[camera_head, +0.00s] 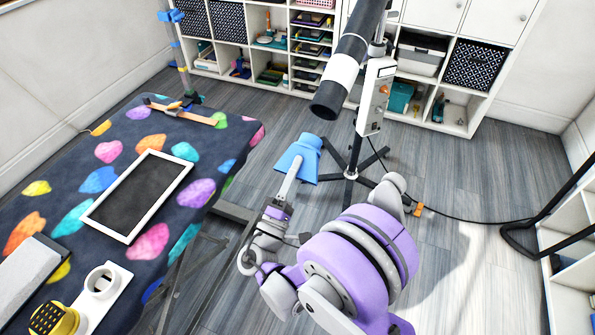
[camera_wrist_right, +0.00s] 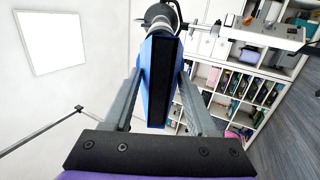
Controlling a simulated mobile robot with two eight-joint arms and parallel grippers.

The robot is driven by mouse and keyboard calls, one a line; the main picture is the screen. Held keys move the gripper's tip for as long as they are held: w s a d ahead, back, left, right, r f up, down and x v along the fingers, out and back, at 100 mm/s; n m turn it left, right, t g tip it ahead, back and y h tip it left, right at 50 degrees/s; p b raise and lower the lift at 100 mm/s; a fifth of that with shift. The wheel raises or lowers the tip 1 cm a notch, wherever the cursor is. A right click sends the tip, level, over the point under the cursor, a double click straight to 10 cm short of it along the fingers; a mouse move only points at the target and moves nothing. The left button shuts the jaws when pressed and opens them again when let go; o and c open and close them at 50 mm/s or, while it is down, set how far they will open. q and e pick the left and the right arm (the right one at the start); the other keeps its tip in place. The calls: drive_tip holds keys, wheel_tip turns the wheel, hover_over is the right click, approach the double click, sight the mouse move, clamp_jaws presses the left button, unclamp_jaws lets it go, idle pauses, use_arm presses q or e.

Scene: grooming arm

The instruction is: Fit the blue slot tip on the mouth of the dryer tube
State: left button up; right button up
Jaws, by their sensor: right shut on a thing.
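The blue slot tip (camera_head: 302,155) is held in my right gripper (camera_head: 289,176), below and a little left of the dryer tube's mouth (camera_head: 327,108). The dryer tube (camera_head: 350,60) is black with a white band and slants down on its stand. The tip and the mouth look apart in the head view. In the right wrist view the tip (camera_wrist_right: 148,85) shows its long dark slot toward me between the two grey fingers. Dark round parts lie beyond its far end, and the contact there is hidden. My left gripper is out of view.
The dryer's white control box (camera_head: 376,97) and tripod stand (camera_head: 351,172) are close to the right of the tip. A spotted grooming table (camera_head: 60,170) with a framed dark panel (camera_head: 92,213) fills the left. Shelves (camera_head: 455,90) line the back. Floor at right is mostly clear.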

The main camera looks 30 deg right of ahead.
sight(313, 136)
drive_tip(key=shift+p+x, duration=0.7)
drive_tip(key=shift+x, duration=1.6)
drive_tip(key=shift+w+d+r, duration=0.2)
drive_tip(key=shift+w+d, duration=0.1)
drive_tip(key=shift+d, duration=0.1)
drive_tip(key=shift+p+x, duration=0.5)
drive_tip(key=shift+x, duration=1.6)
drive_tip(key=o, duration=1.4)
drive_tip(key=shift+o, duration=0.2)
drive_tip(key=shift+s+a, duration=0.1)
drive_tip(key=b+v, duration=0.1)
drive_tip(key=v, duration=0.9)
drive_tip(key=shift+s+a+f, duration=0.15)
drive_tip(key=shift+a+f, duration=0.05)
drive_tip(key=shift+f, duration=0.05)
